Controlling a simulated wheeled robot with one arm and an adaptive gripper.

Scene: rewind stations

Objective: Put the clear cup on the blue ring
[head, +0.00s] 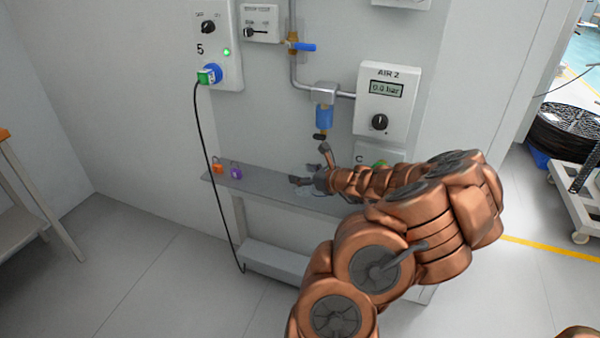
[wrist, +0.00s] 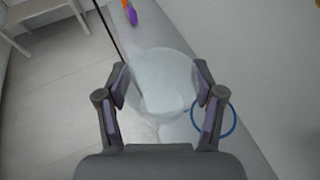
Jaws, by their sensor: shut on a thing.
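The clear cup (wrist: 163,72) is between the two fingers of my gripper (wrist: 160,86) in the wrist view, and the gripper is shut on it. The cup is see-through, with the pale shelf edge and floor visible through it. The blue ring (wrist: 236,119) shows as a thin loop on the shelf, right of the cup and partly hidden behind the right finger. In the head view my gripper (head: 311,166) is over the grey shelf (head: 268,188). There the cup is hard to make out and I cannot pick out the ring.
An orange padlock-like item (head: 217,167) and a purple one (head: 236,172) sit at the shelf's left end. A blue filter bowl (head: 323,117) with pipework hangs above my gripper. A black cable (head: 205,150) runs down to the floor. The shelf between the purple item and my gripper is clear.

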